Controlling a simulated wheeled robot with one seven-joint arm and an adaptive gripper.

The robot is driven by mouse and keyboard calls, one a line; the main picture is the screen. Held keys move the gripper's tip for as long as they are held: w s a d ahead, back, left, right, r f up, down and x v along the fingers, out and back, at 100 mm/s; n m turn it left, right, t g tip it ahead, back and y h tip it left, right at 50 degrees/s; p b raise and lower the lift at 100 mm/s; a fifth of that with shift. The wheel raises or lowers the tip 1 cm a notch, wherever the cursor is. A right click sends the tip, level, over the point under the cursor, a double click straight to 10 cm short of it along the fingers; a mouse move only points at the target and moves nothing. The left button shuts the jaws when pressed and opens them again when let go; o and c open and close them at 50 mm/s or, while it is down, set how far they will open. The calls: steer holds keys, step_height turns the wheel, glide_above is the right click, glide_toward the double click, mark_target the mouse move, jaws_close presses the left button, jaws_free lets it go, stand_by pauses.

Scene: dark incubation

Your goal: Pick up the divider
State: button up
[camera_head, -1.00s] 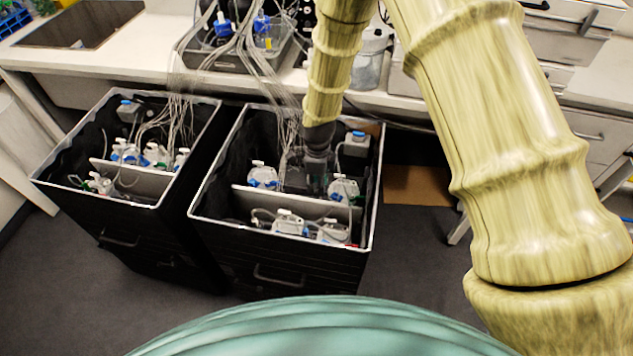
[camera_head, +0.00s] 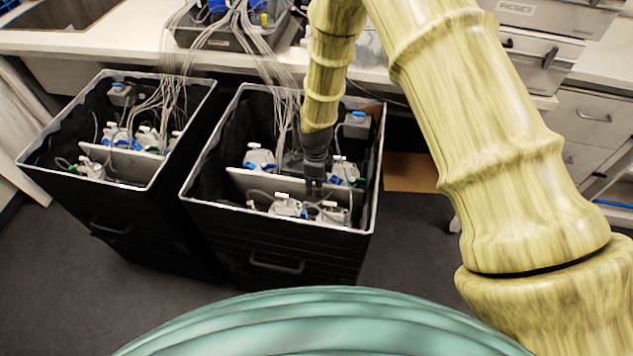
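The arm comes down from above and hides part of the bin's back. A similar pale divider (camera_head: 125,164) stands in the left black bin (camera_head: 92,196).
Bottles with tubing stand close to the gripper: one at the front (camera_head: 287,206), another at the front right (camera_head: 332,213), one behind on the right (camera_head: 344,171). Tubes run up to a grey tray (camera_head: 220,38) on the white counter (camera_head: 120,42). The bin walls surround the gripper.

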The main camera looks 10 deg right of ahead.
jaws_close()
steer(key=shift+r, duration=0.15)
step_height(320, 180, up, 19)
steer(key=p, duration=1.2)
stand_by(1.8)
